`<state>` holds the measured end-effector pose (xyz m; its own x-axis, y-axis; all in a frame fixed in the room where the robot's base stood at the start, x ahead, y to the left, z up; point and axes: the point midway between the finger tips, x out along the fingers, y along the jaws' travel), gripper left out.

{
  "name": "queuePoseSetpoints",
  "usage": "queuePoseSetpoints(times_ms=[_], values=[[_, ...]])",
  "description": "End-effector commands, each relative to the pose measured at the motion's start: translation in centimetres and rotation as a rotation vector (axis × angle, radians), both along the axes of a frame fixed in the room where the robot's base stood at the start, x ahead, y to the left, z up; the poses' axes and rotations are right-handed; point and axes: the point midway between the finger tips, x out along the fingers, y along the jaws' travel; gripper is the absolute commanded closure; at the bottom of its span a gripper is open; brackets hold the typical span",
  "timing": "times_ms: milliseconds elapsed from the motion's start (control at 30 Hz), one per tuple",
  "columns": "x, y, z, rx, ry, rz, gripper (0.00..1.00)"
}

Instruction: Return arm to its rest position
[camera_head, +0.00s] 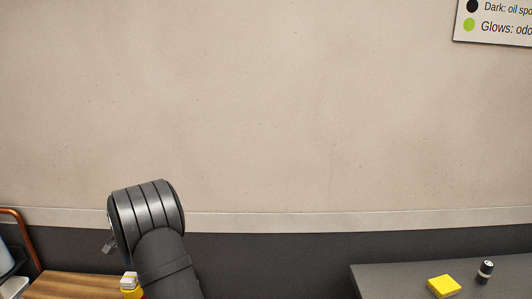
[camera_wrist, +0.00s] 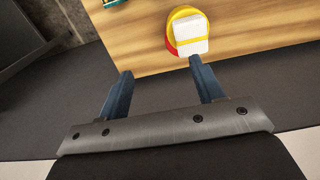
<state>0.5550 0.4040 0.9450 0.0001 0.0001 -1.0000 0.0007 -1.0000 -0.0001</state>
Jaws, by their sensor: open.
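My gripper (camera_wrist: 160,84) shows in the wrist view with its two blue fingers spread apart and nothing between them. It points toward the edge of a wooden surface (camera_wrist: 138,45). A yellow, red and white item (camera_wrist: 186,32) sits on that surface just beyond the right fingertip; I cannot tell whether they touch. In the head view my dark arm rises at the lower left, and its fingers are mostly hidden. The yellow, red and white item (camera_head: 130,284) shows there just left of the arm, partly cut off by the frame.
A dark grey table (camera_head: 400,280) at the lower right holds a yellow block (camera_head: 444,286) and a small dark cylinder (camera_head: 485,271). A copper-coloured rail (camera_head: 24,238) stands at the far left. A sign (camera_head: 495,22) hangs on the bare wall (camera_head: 270,110).

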Motion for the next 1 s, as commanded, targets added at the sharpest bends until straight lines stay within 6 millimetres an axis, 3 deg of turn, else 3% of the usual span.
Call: queuePoseSetpoints(times_ms=[400,1000], values=[[1.1,-7.3,4.1,0.000,0.000,-0.003,0.39],[2.7,-17.5,-2.3,-0.001,0.002,-0.004,0.39]])
